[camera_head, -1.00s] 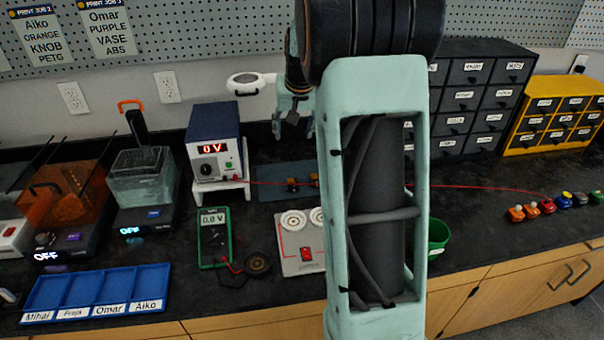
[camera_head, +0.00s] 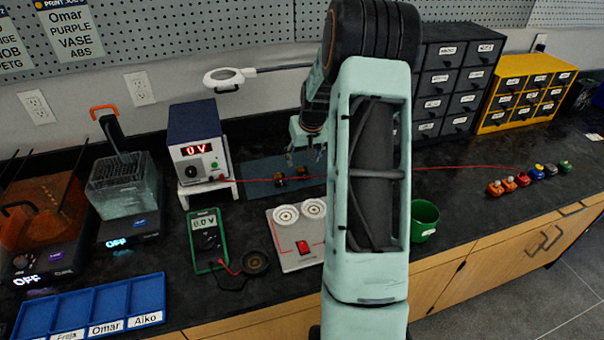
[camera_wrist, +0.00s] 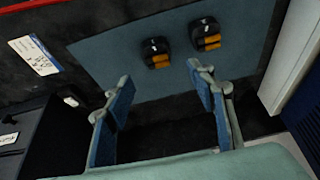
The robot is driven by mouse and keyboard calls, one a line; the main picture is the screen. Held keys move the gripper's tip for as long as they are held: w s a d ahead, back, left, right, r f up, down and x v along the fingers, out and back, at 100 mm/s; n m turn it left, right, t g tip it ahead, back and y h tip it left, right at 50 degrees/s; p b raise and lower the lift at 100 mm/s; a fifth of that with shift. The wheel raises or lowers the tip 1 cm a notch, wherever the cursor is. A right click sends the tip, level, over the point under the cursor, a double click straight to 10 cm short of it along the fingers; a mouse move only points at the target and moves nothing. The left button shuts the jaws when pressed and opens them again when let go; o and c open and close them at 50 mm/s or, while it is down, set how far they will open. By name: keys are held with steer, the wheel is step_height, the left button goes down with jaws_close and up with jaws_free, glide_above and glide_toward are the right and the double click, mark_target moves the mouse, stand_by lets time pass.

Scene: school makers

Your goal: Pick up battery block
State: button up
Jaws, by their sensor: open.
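Two small black blocks with orange parts, likely battery blocks, lie on a blue-grey mat (camera_head: 256,187) beside the power supply. The left one (camera_head: 279,181) and the right one (camera_head: 302,172) sit apart, with a small gap between them. In the wrist view the left block (camera_wrist: 156,52) and right block (camera_wrist: 206,35) lie beyond my fingertips. I cannot read their markings. My gripper (camera_head: 306,154) is open and empty above the mat's far side. In the wrist view its blue-padded fingers (camera_wrist: 160,76) are spread wide, touching neither block.
The power supply (camera_head: 195,145), reading 0 V, stands left of the mat. A red wire (camera_head: 450,168) runs along the bench. A multimeter (camera_head: 207,240), switch board (camera_head: 300,248) and green cup (camera_head: 424,220) lie in front. Dark drawers (camera_head: 455,75) stand behind right.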

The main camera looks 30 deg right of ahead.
mark_target(302, 169)
steer(key=shift+s+x, duration=0.2)
steer(key=shift+x, duration=1.15)
steer(key=shift+s+x, duration=0.15)
steer(key=shift+x, duration=1.2)
steer(key=shift+f, duration=0.15)
steer(key=c, duration=1.3)
